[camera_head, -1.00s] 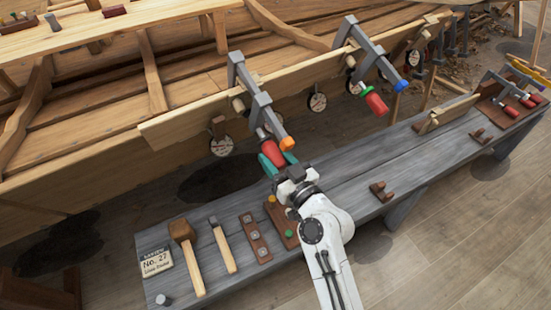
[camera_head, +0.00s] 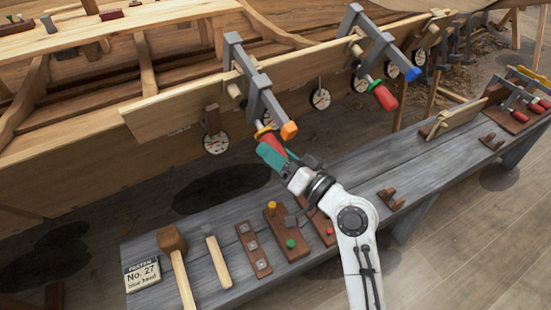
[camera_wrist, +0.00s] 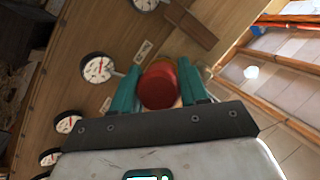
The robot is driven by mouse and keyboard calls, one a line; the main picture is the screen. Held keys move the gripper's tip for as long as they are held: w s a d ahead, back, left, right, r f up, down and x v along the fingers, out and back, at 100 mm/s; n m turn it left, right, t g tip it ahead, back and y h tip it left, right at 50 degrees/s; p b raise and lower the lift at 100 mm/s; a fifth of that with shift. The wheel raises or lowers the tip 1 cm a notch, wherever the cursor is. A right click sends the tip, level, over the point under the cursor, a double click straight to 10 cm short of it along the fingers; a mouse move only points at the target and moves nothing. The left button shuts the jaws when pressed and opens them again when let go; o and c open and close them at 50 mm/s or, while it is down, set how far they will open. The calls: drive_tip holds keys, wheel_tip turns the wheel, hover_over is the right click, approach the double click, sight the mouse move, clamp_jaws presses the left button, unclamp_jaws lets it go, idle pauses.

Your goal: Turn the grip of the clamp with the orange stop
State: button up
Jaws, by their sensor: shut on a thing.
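The grey clamp (camera_head: 257,90) with the orange stop (camera_head: 289,130) hangs on the hull plank, left of centre in the head view. Its red grip (camera_head: 271,141) points down toward the bench. My gripper (camera_head: 271,153) is shut on this grip, with a teal finger covering part of it. In the wrist view the round red end of the grip (camera_wrist: 159,85) lies between the two teal fingers of my gripper (camera_wrist: 160,76). The second finger is mostly hidden in the head view.
Another clamp with a blue stop (camera_head: 412,74) and red grip (camera_head: 384,96) stands to the right. Round dials (camera_head: 216,141) hang below the plank. The grey bench (camera_head: 350,170) below carries a mallet (camera_head: 172,240), a hammer (camera_head: 216,255) and wooden blocks.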

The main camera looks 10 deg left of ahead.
idle(0.5)
drive_tip(key=o, duration=1)
drive_tip(key=shift+d, duration=0.1)
drive_tip(key=b+v, duration=0.1)
drive_tip(key=v, duration=0.9)
drive_tip(key=shift+s+d+f, duration=0.1)
drive_tip(key=shift+s+d, duration=0.1)
drive_tip(key=shift+d, duration=0.1)
